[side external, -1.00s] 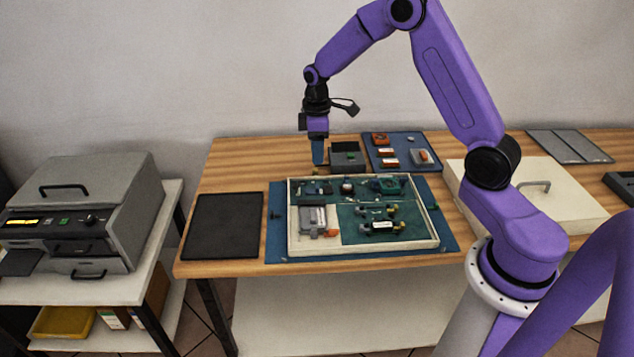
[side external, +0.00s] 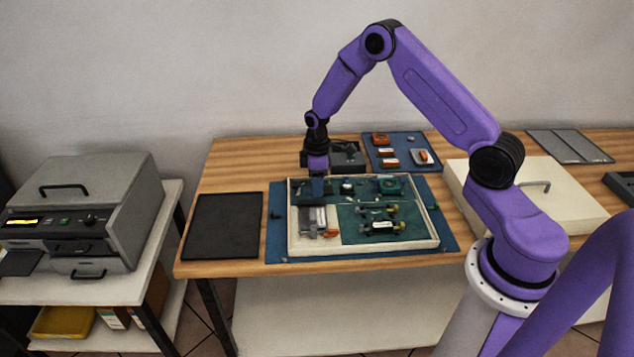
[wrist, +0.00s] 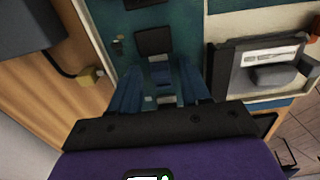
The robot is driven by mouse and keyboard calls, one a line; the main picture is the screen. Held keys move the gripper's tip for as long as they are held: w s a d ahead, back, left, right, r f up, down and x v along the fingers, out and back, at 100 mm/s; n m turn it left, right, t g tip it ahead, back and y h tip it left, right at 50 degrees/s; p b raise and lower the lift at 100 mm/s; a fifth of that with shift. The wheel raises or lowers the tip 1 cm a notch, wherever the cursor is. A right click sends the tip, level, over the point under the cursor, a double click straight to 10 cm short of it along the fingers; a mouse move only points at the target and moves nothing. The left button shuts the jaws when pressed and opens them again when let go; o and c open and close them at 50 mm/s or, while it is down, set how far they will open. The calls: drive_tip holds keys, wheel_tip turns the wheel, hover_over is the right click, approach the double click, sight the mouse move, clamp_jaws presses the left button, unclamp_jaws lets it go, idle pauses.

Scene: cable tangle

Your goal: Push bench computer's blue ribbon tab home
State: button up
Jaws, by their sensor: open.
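The bench computer (side external: 438,246) appears as a shallow open cream case with green boards inside, lying on a blue mat. My gripper (side external: 318,190) points down over the case's back left part. In the wrist view my gripper (wrist: 160,92) shows two blue fingers, apart, with nothing clearly held between them. Beyond the fingertips is a teal board with a dark square part (wrist: 154,40). The blue ribbon tab cannot be made out for sure; the fingers and their similar colour may hide it. Whether the fingertips touch anything cannot be told.
A silver-grey boxed unit (wrist: 268,68) sits in the case beside my gripper. A dark box (side external: 348,156) stands behind the case. A blue mat with small orange parts (side external: 398,139) lies at the back. A black pad (side external: 222,225) lies left, and a cream lidded box (side external: 560,205) right.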

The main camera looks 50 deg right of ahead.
sight(311, 191)
clamp_jaws()
drive_tip(key=shift+w+a, duration=0.6)
drive_tip(key=shift+w, duration=0.05)
unclamp_jaws()
drive_tip(key=shift+r, duration=0.1)
wheel_tip(311, 191, up, 17)
drive_tip(key=shift+r, duration=0.2)
